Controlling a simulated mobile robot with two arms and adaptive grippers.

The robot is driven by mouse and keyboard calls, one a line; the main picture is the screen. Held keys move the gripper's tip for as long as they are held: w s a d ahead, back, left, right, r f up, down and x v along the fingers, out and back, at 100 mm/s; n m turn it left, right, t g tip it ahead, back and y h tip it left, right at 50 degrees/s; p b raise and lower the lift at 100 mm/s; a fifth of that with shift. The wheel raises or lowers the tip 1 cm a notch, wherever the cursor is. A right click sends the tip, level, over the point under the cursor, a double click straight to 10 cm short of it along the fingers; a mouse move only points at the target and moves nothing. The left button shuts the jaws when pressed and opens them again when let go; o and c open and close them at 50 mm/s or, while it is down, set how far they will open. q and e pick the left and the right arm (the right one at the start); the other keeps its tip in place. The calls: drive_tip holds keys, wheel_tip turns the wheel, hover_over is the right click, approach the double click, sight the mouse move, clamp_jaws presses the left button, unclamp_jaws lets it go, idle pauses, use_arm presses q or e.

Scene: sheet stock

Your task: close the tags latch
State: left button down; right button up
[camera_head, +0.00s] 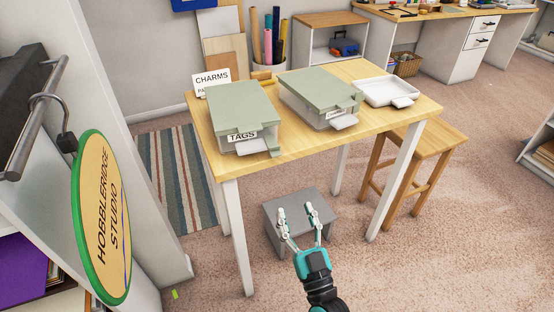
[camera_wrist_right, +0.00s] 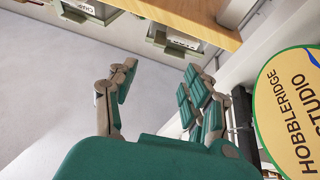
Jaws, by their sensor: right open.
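The TAGS box (camera_head: 240,101) is a grey-green lidded box with a white TAGS label (camera_head: 241,137), on the left part of the wooden table (camera_head: 290,147). Its lid looks down. A small green latch piece (camera_head: 272,147) sticks out at its front right corner, beside a pale tab (camera_head: 249,147). I cannot tell whether the latch is engaged. My right gripper (camera_head: 295,209) is open and empty, in front of and below the table edge, apart from the box. Its spread fingers also show in the right wrist view (camera_wrist_right: 158,88). My left gripper is not in view.
A similar box (camera_head: 318,88) stands right of the TAGS box, with a white tray (camera_head: 390,91) beyond. A grey step stool (camera_head: 297,217) is under the table's front. A wooden stool (camera_head: 425,146) stands at right. A round studio sign (camera_head: 103,215) hangs at left.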

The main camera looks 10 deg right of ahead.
sight(275, 149)
drive_tip(key=p+x, duration=0.1)
drive_tip(key=x, duration=1.4)
drive_tip(key=shift+w, duration=0.15)
drive_tip(key=shift+f, duration=0.1)
drive_tip(key=shift+c, duration=0.3)
clamp_jaws()
drive_tip(key=shift+r+p, duration=0.25)
drive_tip(key=shift+p, duration=0.55)
wheel_tip(275, 149, up, 4)
drive_tip(key=g+h+p, duration=0.1)
drive_tip(key=g+p, duration=0.5)
drive_tip(key=p, duration=1.7)
drive_tip(key=shift+w, duration=0.1)
drive_tip(key=shift+w+f+g+p, duration=0.1)
drive_tip(key=shift+g+p, duration=0.5)
drive_tip(key=shift+p, duration=0.25)
